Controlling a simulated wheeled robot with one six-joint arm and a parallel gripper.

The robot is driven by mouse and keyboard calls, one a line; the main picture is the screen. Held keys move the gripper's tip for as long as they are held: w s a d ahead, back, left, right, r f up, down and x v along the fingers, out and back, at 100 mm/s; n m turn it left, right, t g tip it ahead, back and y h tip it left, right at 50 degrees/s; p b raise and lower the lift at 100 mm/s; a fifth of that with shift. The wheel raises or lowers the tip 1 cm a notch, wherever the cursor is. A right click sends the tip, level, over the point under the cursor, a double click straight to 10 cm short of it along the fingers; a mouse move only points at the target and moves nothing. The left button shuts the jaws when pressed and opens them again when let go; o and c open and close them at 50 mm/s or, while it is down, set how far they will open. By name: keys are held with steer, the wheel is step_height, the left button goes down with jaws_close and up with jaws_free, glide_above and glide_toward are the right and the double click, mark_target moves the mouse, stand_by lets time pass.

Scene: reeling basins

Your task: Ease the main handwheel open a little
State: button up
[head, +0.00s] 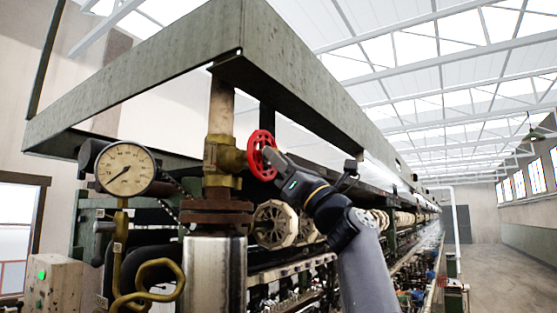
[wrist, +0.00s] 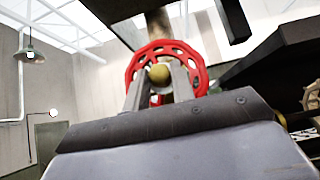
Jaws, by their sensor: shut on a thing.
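The main handwheel (head: 262,155) is a red wheel with holes in its rim. It sits on the right side of a brass valve (head: 222,155) on a vertical pipe. My gripper (head: 272,157) reaches the wheel from the right and is shut on it. In the wrist view the red wheel (wrist: 190,55) stands upright ahead. The two fingers (wrist: 158,88) lie across its lower middle, around the brass-coloured hub (wrist: 158,73). The fingertips' exact contact is partly hidden in the head view.
A round pressure gauge (head: 125,168) stands left of the valve. A steel cylinder (head: 215,275) is below it. Pale reels (head: 275,224) and machinery lie behind and below my arm. A green metal beam (head: 240,45) passes overhead. Open floor (head: 510,260) shows at right.

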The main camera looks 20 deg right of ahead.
steer(key=n+g+y, duration=0.2)
steer(key=n, duration=0.2)
steer(key=n+g+y, duration=0.3)
steer(key=n, duration=0.1)
steer(key=shift+w+d+g+y, duration=0.15)
steer(key=shift+d+g+y, duration=0.05)
steer(key=shift+g+y, duration=0.1)
steer(key=shift+n+g+y, duration=0.4)
steer(key=shift+n+g, duration=0.6)
steer(key=shift+n, duration=0.4)
steer(key=o, duration=1)
steer(key=b+v, duration=0.5)
steer(key=v, duration=0.5)
steer(key=shift+d+f, duration=0.25)
steer(key=shift+f, duration=0.05)
